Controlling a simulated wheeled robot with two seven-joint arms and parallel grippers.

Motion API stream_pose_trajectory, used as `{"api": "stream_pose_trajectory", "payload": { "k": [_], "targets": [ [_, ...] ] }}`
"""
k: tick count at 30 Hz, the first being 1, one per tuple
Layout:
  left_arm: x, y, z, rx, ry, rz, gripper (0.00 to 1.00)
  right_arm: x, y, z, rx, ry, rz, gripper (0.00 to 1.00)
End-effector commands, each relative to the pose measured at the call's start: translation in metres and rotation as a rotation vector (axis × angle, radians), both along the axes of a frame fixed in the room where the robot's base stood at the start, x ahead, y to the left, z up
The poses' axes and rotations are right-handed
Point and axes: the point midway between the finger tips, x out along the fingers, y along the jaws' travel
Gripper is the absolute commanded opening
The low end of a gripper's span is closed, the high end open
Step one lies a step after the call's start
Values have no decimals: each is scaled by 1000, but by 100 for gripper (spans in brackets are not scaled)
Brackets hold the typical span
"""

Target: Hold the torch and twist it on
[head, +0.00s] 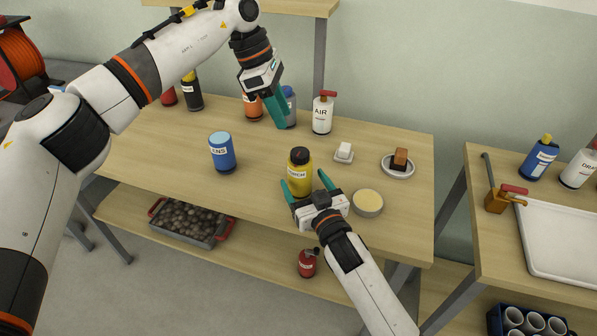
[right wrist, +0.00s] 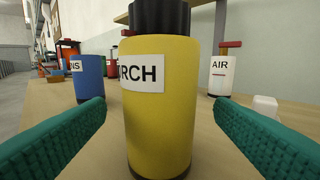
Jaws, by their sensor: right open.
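The torch (head: 299,175) is a yellow cylinder with a black cap and a white label, standing upright on the wooden table. It fills the middle of the right wrist view (right wrist: 158,110), where its label partly reads "RCH". My right gripper (head: 308,186) is open at the near side of the torch, with one teal finger to each side and visible gaps to the torch in the right wrist view. My left gripper (head: 277,112) hangs at the back of the table, in front of the grey-blue bottle; whether its fingers are apart is unclear.
A blue LENS-type can (head: 222,153) stands left of the torch. The white AIR bottle (head: 322,115), a white block (head: 344,150), a brown block (head: 400,158) on a dish and a round tin (head: 367,203) stand to the right. An orange container (head: 252,108) is at the back.

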Motion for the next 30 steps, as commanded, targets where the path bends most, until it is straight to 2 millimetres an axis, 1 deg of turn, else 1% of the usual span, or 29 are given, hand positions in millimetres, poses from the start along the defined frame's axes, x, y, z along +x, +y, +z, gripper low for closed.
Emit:
{"api": "stream_pose_trajectory", "payload": {
  "k": [1,3,6,9,14,21,23,30],
  "targets": [
    [0,0,0,0,0,0,36,10,4,1,1,-1,0,77],
    [0,0,0,0,0,0,36,20,9,1,1,0,0,77],
    [0,0,0,0,0,0,36,33,14,0,1,0,0,77],
    [0,0,0,0,0,0,36,42,18,0,0,-1,0,77],
    [0,0,0,0,0,0,36,47,20,0,1,0,0,77],
    [0,0,0,0,0,0,36,48,20,0,0,1,0,77],
    [0,0,0,0,0,0,36,48,20,0,0,1,0,69],
    [0,0,0,0,0,0,36,47,20,0,0,1,1,30]
  ]
}}
